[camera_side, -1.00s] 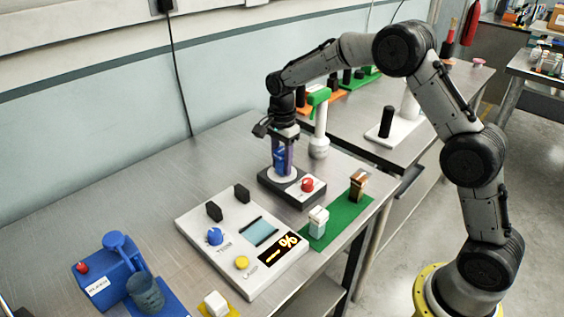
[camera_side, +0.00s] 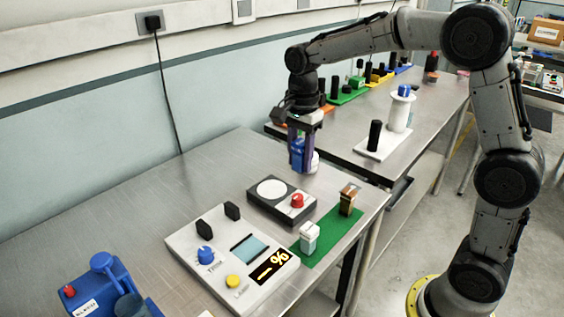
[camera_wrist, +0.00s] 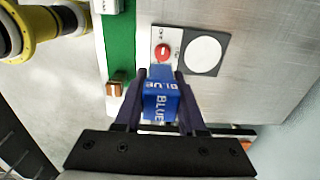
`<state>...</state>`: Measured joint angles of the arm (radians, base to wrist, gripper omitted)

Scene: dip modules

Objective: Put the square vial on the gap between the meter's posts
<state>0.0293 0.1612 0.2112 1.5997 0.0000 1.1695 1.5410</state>
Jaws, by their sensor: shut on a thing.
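My gripper (camera_side: 300,152) is shut on a blue square vial (camera_side: 296,155) and holds it in the air behind the dark box with the white disc. In the wrist view the vial (camera_wrist: 161,100) sits between the fingers, with "BLUE" printed on its faces. The meter (camera_side: 190,244) is a white panel at front left of the gripper in the side view. It has two black posts, a nearer one (camera_side: 204,229) and a farther one (camera_side: 232,211); the gap between them (camera_side: 219,221) is empty. The meter also has a blue knob, a yellow button and a lit % display.
A dark box (camera_side: 257,199) with a white disc and red knob stands behind the meter. A green mat (camera_side: 326,239) holds a white-topped vial (camera_side: 309,237) and a brown one (camera_side: 348,199). Blue equipment (camera_side: 100,290) stands front left. Bare table lies left of the meter.

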